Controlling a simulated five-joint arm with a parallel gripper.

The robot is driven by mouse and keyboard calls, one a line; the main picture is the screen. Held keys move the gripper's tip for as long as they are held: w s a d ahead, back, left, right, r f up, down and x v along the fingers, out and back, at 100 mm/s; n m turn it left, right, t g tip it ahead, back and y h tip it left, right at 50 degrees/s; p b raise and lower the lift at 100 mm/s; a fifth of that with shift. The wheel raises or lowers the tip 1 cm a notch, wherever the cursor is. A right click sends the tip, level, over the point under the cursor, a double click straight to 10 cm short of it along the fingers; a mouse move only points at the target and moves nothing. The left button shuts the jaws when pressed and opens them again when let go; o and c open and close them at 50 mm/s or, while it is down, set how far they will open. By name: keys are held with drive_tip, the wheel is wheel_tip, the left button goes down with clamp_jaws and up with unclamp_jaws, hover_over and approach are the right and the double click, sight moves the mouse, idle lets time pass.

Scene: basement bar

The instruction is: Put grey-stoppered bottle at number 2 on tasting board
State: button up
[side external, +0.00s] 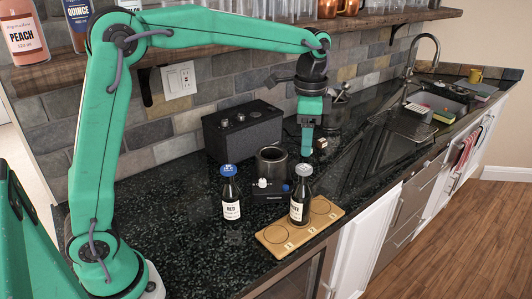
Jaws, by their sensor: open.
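The grey-stoppered bottle (300,205) is dark with a white label and stands upright on the wooden tasting board (271,248). It appears to be on the middle circle, by the number 2; its base covers most of that circle. The circles at either end of the board, by 1 and 3, are empty. My gripper (307,152) is above and behind the bottle, apart from it, pointing down and empty. The gap between its fingers is hard to see from this side.
A blue-stoppered bottle (230,196) stands left of the board. The sink (440,98) is at the far right. Dark counter is clear at front left.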

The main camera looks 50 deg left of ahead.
drive_tip(key=shift+s, duration=0.1)
drive_tip(key=shift+s+a+r, duration=0.25)
drive_tip(key=shift+s+r, duration=0.15)
drive_tip(key=shift+s, duration=0.1)
drive_tip(key=s+a+n+t, duration=0.2)
drive_tip(key=s+n, duration=0.2)
drive_tip(key=s, duration=0.7)
drive_tip(key=s+a+f+n+t, duration=0.1)
drive_tip(key=s+a+n+t, duration=0.2)
drive_tip(key=s, duration=0.8)
drive_tip(key=shift+s+a+f+n+t, duration=0.2)
drive_tip(key=shift+a+n+t, duration=0.15)
drive_tip(key=shift+n, duration=0.65)
